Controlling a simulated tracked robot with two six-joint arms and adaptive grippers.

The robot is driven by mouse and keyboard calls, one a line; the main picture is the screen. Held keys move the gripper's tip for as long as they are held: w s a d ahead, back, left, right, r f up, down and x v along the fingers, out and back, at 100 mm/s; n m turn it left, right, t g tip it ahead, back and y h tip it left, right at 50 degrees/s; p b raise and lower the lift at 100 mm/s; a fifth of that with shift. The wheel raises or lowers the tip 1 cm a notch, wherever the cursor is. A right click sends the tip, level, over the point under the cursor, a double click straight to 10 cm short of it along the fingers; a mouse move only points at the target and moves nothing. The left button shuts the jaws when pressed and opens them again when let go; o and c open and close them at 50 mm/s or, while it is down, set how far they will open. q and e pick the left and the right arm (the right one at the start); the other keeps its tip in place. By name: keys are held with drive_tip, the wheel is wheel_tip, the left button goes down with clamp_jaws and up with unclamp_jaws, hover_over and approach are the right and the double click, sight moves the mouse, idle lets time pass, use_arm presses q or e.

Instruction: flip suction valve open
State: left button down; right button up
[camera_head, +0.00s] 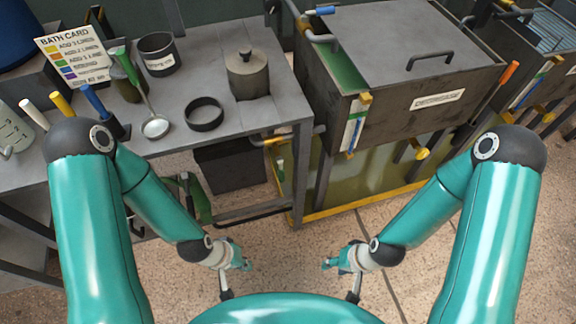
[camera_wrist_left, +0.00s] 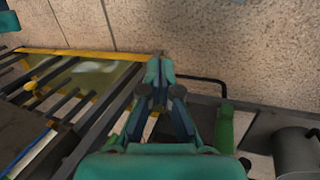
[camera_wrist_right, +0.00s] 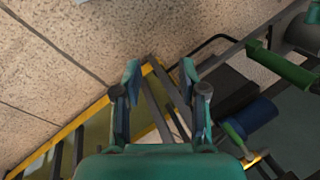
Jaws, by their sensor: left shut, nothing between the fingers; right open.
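No part is labelled as the suction valve, so I cannot tell which one it is. Small yellow-handled fittings show near the degreaser tank (camera_head: 430,55): one low at its front (camera_head: 420,150), and one on a pipe between table and tank (camera_head: 267,142). My left gripper (camera_head: 246,264) is over the floor in front of the table; in the left wrist view its fingers (camera_wrist_left: 158,72) are together and empty. My right gripper (camera_head: 328,264) is over the floor to its right; in the right wrist view its fingers (camera_wrist_right: 161,72) are apart and empty. Neither touches a fitting.
A grey table (camera_head: 225,120) at the left bears a bath card (camera_head: 75,58), a ladle (camera_head: 155,126), a ring (camera_head: 204,114) and pots. A dark bin (camera_head: 230,168) sits below it. A yellow-edged tray (camera_head: 330,208) lies under the tank. The floor in front is clear.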

use_arm(q)
drive_tip(key=shift+w, duration=0.1)
use_arm(e)
drive_tip(key=shift+w, duration=0.1)
drive_tip(key=shift+o, duration=1.3)
use_arm(q)
drive_tip(key=w+d+f+m+t+y+b, duration=0.1)
drive_tip(key=w+d+f+m+t+b, duration=0.3)
drive_tip(key=w+b, duration=0.4)
drive_tip(key=w+d+f+m+t+b, duration=0.1)
drive_tip(key=w+f+m+t+b, duration=0.4)
drive_tip(key=b, duration=0.5)
drive_tip(key=w+d+r+m+t+b, duration=0.5)
drive_tip(key=d+r+m+t+b, duration=0.2)
drive_tip(key=m+b, duration=0.6)
drive_tip(key=t+b, duration=0.1)
drive_tip(key=b, duration=0.3)
drive_tip(key=shift+d+m+h, duration=0.3)
drive_tip(key=shift+d+h, duration=0.1)
use_arm(e)
wheel_tip(320, 180, down, 35)
